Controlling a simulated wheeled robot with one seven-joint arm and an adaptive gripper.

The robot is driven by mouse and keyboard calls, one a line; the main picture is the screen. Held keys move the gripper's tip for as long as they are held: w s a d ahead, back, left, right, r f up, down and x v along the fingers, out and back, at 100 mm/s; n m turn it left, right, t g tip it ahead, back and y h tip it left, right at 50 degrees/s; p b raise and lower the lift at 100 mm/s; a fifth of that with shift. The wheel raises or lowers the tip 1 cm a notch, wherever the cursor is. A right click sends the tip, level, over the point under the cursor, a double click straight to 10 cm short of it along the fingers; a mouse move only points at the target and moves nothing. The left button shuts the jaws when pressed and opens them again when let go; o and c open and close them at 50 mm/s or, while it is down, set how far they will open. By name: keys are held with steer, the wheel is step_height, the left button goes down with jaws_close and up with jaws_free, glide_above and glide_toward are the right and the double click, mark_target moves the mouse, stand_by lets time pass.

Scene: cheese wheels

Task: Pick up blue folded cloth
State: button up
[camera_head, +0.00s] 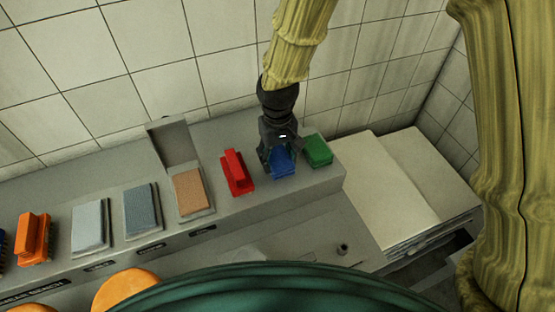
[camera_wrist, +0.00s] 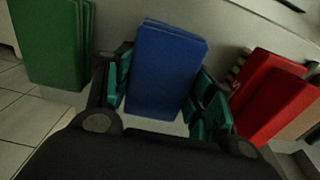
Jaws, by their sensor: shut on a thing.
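The blue folded cloth (camera_head: 282,168) is on the grey shelf towards its right end, in the head view. In the wrist view the blue cloth (camera_wrist: 163,72) stands between the two teal-padded fingers. My gripper (camera_head: 279,152) reaches down from above and is shut on the cloth; it also shows in the wrist view (camera_wrist: 163,95). The far faces of the cloth are hidden. I cannot tell whether the cloth still touches the shelf.
A green folded cloth (camera_head: 318,150) lies close to the right and a red brush-like block (camera_head: 236,172) to the left. Further left are a tan pad (camera_head: 190,192), a blue-grey pad (camera_head: 143,210) and a pale pad (camera_head: 91,227). A tiled wall (camera_head: 150,60) rises behind.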

mark_target(277, 157)
steer(key=shift+r+b, duration=1.2)
steer(key=shift+r, duration=3.15)
steer(key=o, duration=0.3)
steer(key=shift+c, duration=1.4)
